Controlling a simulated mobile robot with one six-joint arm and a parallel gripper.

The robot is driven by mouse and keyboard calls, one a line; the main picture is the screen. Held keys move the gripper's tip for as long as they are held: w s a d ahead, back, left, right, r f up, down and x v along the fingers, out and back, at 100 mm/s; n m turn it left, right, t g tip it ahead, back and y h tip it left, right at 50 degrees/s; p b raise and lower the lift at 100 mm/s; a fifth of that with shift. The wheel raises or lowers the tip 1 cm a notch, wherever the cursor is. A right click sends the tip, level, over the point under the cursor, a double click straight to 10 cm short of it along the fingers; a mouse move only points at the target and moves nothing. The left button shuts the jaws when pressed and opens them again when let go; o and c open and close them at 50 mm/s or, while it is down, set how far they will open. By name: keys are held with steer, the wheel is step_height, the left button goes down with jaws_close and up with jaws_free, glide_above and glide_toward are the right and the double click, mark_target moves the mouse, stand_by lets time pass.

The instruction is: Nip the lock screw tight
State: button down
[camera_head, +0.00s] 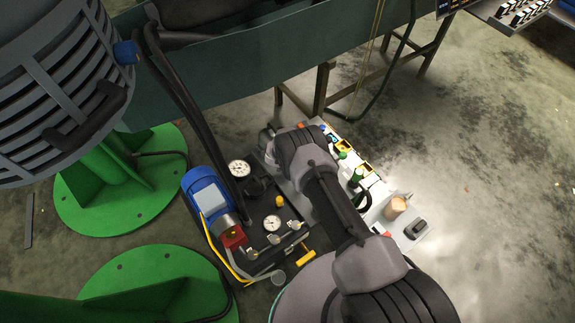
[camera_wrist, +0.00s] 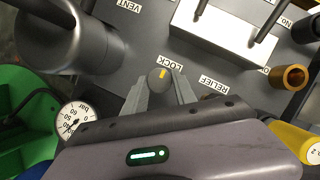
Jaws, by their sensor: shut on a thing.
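The lock screw (camera_wrist: 160,80) is a dark round knob with a yellow mark on its top, beside the LOCK label on a grey panel (camera_wrist: 120,92) in the wrist view. My gripper (camera_wrist: 160,90) has one finger on each side of the knob and is shut on it. The yellow mark points towards the top of the picture. The screw's lower part is hidden between the fingers. In the head view my arm covers part of the bench unit, and I cannot make out the screw there.
A pressure gauge (camera_wrist: 77,117) is left of my gripper and a dark cylinder (camera_wrist: 75,38) beyond it. A white block (camera_wrist: 222,32) with dark rods, a brass fitting (camera_wrist: 295,76) and a yellow part (camera_wrist: 298,140) lie right. A blue motor (camera_head: 205,190) shows in the head view.

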steer(key=shift+m, duration=0.3)
steer(key=shift+w+a+m+g+h, duration=0.1)
steer(key=shift+m+g+h, duration=0.35)
steer(key=shift+m, duration=0.9)
steer(key=shift+a+m+g+h, duration=0.1)
steer(key=shift+m+g+h, duration=0.3)
steer(key=shift+m, duration=0.95)
steer(key=c, duration=1)
jaws_free()
steer(key=shift+r, duration=0.1)
steer(key=p+v, duration=1)
steer(key=v, duration=0.7)
steer(key=shift+s+a, duration=0.3)
